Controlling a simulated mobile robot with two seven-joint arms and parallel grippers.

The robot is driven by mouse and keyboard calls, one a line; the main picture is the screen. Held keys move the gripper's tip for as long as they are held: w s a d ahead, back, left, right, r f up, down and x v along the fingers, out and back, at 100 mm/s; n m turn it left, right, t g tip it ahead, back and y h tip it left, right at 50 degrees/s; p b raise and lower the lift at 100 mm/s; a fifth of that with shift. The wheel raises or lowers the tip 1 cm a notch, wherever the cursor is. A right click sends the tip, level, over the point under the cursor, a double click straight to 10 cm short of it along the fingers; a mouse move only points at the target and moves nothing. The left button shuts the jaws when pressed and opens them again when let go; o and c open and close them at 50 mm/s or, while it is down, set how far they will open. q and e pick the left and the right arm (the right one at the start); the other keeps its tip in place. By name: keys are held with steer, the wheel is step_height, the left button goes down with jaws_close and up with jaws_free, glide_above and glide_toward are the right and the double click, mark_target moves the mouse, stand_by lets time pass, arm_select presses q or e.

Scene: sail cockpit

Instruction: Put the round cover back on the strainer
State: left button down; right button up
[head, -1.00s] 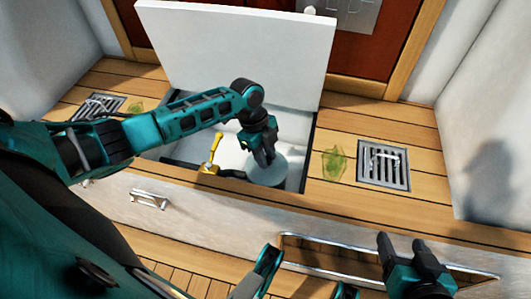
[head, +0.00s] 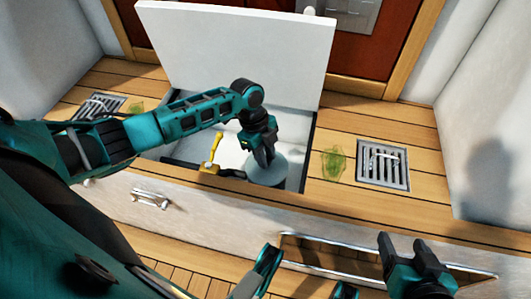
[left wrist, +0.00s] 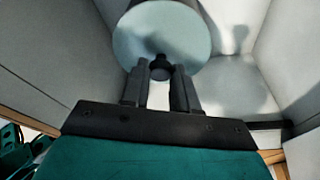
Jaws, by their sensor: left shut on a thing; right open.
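The round cover (head: 266,172) is a pale blue-grey disc inside the open locker in the head view. My left gripper (head: 264,157) reaches down into the locker and is shut on the knob. The strainer body (left wrist: 128,3) seems to be the pale shape behind the cover, mostly hidden, so I cannot tell whether the cover sits flush on it. My right gripper (head: 408,248) is open and empty, over the front of the bench.
The white locker lid (head: 240,50) stands open behind the locker. A yellow-handled valve (head: 213,155) is left of the cover. Green weed (head: 333,162) and a metal grate (head: 382,164) lie on the slats to the right. The locker walls are close around my left gripper.

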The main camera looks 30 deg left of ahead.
stand_by(1.1)
arm_select(q)
steer(key=shift+f, duration=0.2)
stand_by(0.6)
steer(key=shift+p, duration=0.4)
steer(key=shift+c, duration=1.6)
jaws_free()
